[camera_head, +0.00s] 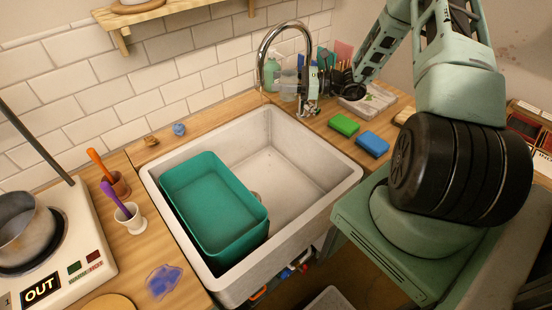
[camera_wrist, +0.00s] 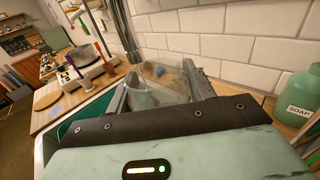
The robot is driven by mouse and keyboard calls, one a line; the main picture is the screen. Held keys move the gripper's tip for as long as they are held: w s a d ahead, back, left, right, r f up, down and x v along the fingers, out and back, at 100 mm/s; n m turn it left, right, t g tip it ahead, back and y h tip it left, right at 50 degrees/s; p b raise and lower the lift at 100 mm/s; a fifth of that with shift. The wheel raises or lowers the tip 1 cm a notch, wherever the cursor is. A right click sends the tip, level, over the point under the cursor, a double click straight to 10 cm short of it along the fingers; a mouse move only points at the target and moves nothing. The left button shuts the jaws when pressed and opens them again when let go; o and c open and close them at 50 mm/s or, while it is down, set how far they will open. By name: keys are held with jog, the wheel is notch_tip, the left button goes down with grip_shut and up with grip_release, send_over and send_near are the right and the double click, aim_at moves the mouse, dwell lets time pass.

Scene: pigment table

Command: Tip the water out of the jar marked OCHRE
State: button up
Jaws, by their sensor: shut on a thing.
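My gripper (camera_wrist: 158,90) is shut on a clear glass jar (camera_wrist: 155,98), which sits between the two grey fingers in the wrist view. In the head view the jar (camera_head: 288,88) shows small and partly hidden near the tap, beyond the back right corner of the sink. I cannot read OCHRE on it, nor make out the water level or its exact tilt. The pale sink (camera_head: 310,165) is in front of the gripper, with a teal tub (camera_head: 215,205) standing in its left part.
The tap (camera_head: 262,62) arches close to the jar and gripper. A green soap bottle (camera_wrist: 298,105) stands close on the right in the wrist view. A green sponge (camera_head: 343,124) and a blue sponge (camera_head: 372,144) lie right of the sink. A hotplate with a pot (camera_head: 22,225) is at left.

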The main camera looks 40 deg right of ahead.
jog(key=shift+f, duration=0.1)
jog(key=shift+s+a+f+n+b, duration=0.4)
jog(key=shift+a+f+n+b, duration=0.15)
jog(key=shift+n+b, duration=0.4)
jog(key=s+a+f+n+h+b, duration=0.1)
jog(key=a+f+n+h+b, duration=0.1)
jog(key=f+n+b, duration=0.3)
jog(key=s+a+f+n+h+b, duration=0.2)
jog(key=f+n+b, duration=0.4)
jog(key=f+b, duration=0.4)
jog(key=shift+a+f, duration=0.15)
jog(key=shift+f, duration=0.9)
jog(key=shift+s+a+r+n, duration=0.15)
jog(key=shift+a+n, duration=0.1)
jog(key=shift+n, duration=0.2)
jog(key=n+b, duration=0.1)
jog(key=b, duration=0.2)
jog(key=shift+a+n+t+h+b, duration=0.1)
jog(key=shift+n+t+h+b, duration=0.2)
jog(key=shift+b, duration=0.1)
